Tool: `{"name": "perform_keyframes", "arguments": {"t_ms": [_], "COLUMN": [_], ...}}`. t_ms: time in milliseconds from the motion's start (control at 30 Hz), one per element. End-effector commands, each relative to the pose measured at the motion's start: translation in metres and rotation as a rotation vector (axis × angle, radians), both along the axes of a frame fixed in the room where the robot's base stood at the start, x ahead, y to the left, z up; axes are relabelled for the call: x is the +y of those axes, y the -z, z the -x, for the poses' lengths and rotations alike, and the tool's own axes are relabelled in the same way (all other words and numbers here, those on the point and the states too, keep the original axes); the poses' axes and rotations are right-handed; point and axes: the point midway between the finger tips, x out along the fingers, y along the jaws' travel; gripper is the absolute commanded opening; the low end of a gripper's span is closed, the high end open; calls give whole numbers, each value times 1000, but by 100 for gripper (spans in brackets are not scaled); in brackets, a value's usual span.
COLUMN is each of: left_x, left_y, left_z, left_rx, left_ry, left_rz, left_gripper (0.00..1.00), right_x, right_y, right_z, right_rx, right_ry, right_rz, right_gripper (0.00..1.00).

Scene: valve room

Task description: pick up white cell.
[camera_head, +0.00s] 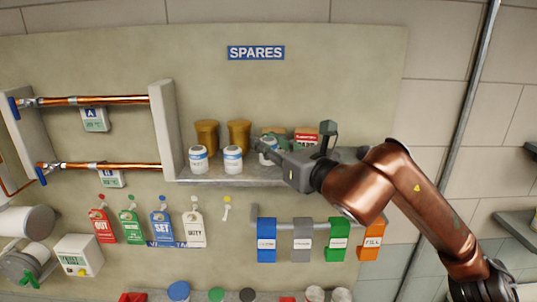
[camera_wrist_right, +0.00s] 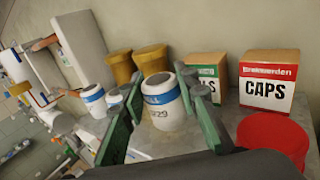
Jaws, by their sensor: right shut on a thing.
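Three white cells with blue bands are on the spares shelf (camera_head: 230,181). My right gripper (camera_head: 270,146) reaches in from the right and is shut on the rightmost white cell (camera_head: 268,157), which its fingers partly hide. In the right wrist view this white cell (camera_wrist_right: 166,108) stands upright between the green-padded fingers (camera_wrist_right: 160,118). I cannot tell whether its base touches the shelf. The other two white cells, the left one (camera_head: 198,160) and the middle one (camera_head: 233,160), stand to its left. My left gripper is not in view.
Two brown-gold canisters (camera_head: 206,136) stand behind the cells. A CAPS box (camera_wrist_right: 267,82), a green-labelled box (camera_wrist_right: 208,70) and a red round object (camera_wrist_right: 272,136) are to the right. Tags (camera_head: 161,224) and coloured binders (camera_head: 303,240) hang below the shelf.

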Motion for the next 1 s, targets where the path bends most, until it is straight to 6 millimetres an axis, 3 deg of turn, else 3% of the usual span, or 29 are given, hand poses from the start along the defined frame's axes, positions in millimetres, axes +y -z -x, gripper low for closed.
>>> {"name": "perform_keyframes", "arguments": {"t_ms": [300,633,1000], "left_x": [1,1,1], "left_y": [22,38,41], "left_z": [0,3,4], "left_rx": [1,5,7], "left_ry": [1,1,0], "left_rz": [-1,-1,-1], "left_gripper": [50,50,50], "right_x": [-27,-62,-71], "right_y": [-71,-99,-108], "right_z": [46,105,121], "right_rx": [-5,-2,0], "right_ry": [1,1,0], "right_rz": [-3,0,0], "right_gripper": [4,4,4]}}
